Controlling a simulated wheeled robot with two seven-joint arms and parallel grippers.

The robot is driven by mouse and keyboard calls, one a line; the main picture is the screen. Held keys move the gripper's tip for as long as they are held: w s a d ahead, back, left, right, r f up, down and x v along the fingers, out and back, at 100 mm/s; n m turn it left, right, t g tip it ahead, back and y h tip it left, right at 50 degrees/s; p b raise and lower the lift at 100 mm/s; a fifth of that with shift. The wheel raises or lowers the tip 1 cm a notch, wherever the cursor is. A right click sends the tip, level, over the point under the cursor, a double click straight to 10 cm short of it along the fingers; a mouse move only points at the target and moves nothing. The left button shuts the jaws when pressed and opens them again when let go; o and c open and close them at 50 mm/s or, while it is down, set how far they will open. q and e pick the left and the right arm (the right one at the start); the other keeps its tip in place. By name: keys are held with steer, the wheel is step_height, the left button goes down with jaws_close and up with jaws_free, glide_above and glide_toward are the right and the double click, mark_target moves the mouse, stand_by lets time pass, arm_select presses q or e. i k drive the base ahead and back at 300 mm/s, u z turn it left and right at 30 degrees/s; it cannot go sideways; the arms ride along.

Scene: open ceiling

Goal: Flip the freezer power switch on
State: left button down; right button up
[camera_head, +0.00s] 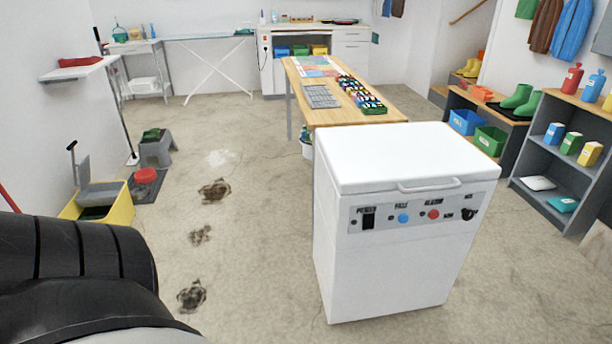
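The white chest freezer (385,270) stands right of centre, close in front of me, with its lid (385,155) shut. A grey control panel (385,222) runs along the top of its front. The black power switch (368,219) is at the panel's left under the word POWER; I cannot tell which way it is set. To its right are a blue button (403,218), a red button (433,214) and a black knob (469,214). A black part of my arm fills the lower left. Neither gripper is in view.
A wooden table (390,112) stands behind the freezer. A grey shelf unit (545,165) is at the right. The floor left of the freezer is open, with dark stains (213,191).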

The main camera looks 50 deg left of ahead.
mark_target(368, 220)
steer(key=u, duration=0.65)
steer(key=i, duration=0.95)
steer(key=u, duration=0.15)
